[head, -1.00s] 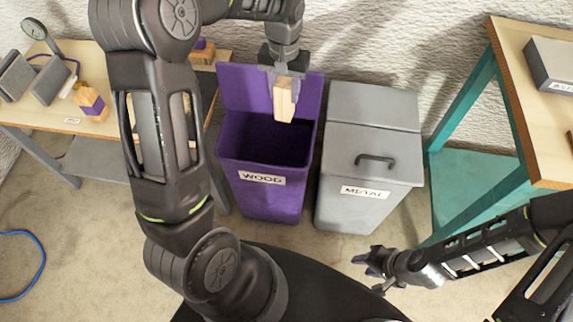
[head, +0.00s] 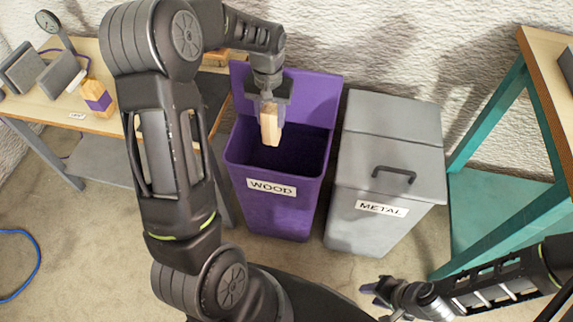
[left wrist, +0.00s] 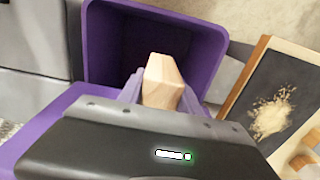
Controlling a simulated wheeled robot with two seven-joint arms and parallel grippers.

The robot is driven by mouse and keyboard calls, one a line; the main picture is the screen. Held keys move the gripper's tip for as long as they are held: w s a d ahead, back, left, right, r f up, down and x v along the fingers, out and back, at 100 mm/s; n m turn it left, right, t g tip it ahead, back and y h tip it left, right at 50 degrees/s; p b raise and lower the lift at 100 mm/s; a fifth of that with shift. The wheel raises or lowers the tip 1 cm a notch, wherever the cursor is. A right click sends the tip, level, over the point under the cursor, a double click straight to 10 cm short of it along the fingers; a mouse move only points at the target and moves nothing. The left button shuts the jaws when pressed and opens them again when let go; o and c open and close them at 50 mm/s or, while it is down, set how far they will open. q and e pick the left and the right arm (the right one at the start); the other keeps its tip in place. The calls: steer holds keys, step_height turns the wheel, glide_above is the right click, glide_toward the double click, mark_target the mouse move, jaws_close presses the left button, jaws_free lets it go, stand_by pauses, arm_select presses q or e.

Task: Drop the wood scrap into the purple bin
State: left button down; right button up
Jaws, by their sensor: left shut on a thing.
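The wood scrap (head: 270,124) is a short pale block. My left gripper (head: 269,103) is shut on it and holds it pointing down over the open mouth of the purple bin (head: 276,213), which is labelled WOOD and has its lid raised against the wall. In the left wrist view the scrap (left wrist: 162,82) sits between the fingers, with the dark inside of the purple bin (left wrist: 97,45) beyond it. My right gripper (head: 378,294) is low at the right, away from the bins; its fingers are too small to judge.
A grey bin (head: 384,229) labelled METAL, lid closed, stands just right of the purple bin. A wooden workbench (head: 50,104) with tools is at the left. A teal-framed table (head: 548,85) is at the right. A blue cable (head: 38,260) lies on the floor.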

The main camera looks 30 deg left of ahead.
arm_select(q)
steer(key=shift+f+b, duration=1.9)
steer(key=shift+f, duration=0.8)
steer(key=c, duration=0.7)
jaws_free()
steer(key=shift+c, duration=0.2)
step_height(320, 180, up, 8)
steer(key=shift+f+p, duration=0.1)
steer(key=shift+p, duration=0.65)
